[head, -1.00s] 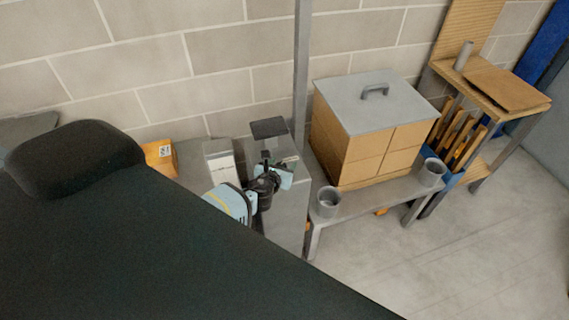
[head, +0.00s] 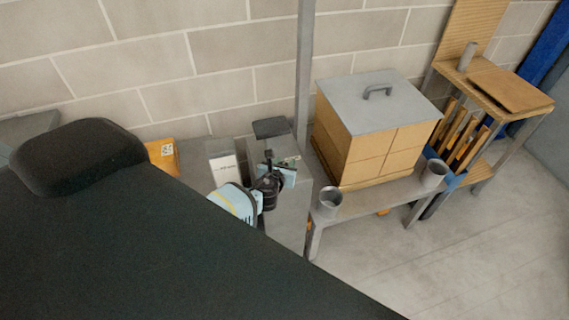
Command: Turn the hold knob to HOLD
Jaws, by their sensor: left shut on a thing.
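A grey pedestal (head: 292,226) stands against the block wall, with a small dark plate (head: 270,127) at its top back. My left gripper (head: 277,174) is over the pedestal's top, its light blue and black wrist reaching in from the lower left. It is shut on what appears to be the hold knob. The gripper covers the knob, so its pointer and its setting cannot be read. My right gripper is not in view.
A white box (head: 223,163) and an orange box (head: 161,155) stand left of the pedestal. Right of it, a low grey bench holds a wooden hive box (head: 372,150) and two grey cups (head: 328,200). The floor at right is clear.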

